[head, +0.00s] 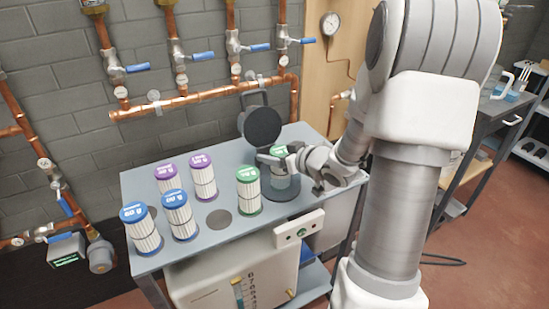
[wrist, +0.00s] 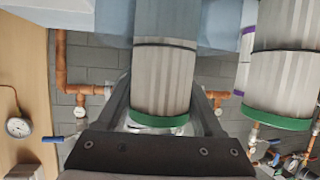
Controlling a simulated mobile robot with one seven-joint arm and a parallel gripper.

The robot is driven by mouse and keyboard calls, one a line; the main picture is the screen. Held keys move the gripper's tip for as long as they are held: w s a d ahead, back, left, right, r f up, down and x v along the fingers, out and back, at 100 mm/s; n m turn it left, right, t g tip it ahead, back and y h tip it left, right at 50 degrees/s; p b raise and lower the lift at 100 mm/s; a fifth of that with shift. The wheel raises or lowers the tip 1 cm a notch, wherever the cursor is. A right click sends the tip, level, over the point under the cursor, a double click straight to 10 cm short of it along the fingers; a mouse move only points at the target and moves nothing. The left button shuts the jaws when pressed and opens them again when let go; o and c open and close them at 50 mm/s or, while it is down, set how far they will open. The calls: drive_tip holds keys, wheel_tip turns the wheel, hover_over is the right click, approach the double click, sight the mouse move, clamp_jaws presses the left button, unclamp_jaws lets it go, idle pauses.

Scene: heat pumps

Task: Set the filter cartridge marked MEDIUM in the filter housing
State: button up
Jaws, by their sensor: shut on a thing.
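My gripper (head: 278,160) is shut on a green-capped filter cartridge (head: 280,182), holding it upright at its upper part. The held cartridge also fills the middle of the wrist view (wrist: 163,85), between the fingers. It is over the dark round base of the filter housing (head: 282,201), whose round lid (head: 262,127) stands open behind it. I cannot tell whether its bottom touches the base. A second green-capped cartridge (head: 248,192) stands to the left, and in the wrist view it is at the right (wrist: 285,65). The cap markings are too small to read.
Two purple-capped cartridges (head: 202,178) and two blue-capped ones (head: 179,215) stand on the left of the grey tabletop (head: 232,240). An empty dark round spot (head: 219,219) lies between them and the green one. Copper pipes (head: 205,94) with valves run along the wall behind.

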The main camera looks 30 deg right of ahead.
drive_tip(key=shift+r, duration=0.1)
drive_tip(key=shift+f, duration=0.25)
drive_tip(key=o, duration=1.5)
drive_tip(key=shift+r, duration=0.15)
drive_tip(key=shift+s+r, duration=0.15)
drive_tip(key=shift+r, duration=0.05)
drive_tip(key=p+v, duration=0.4)
drive_tip(key=v, duration=0.7)
drive_tip(key=shift+s, duration=0.35)
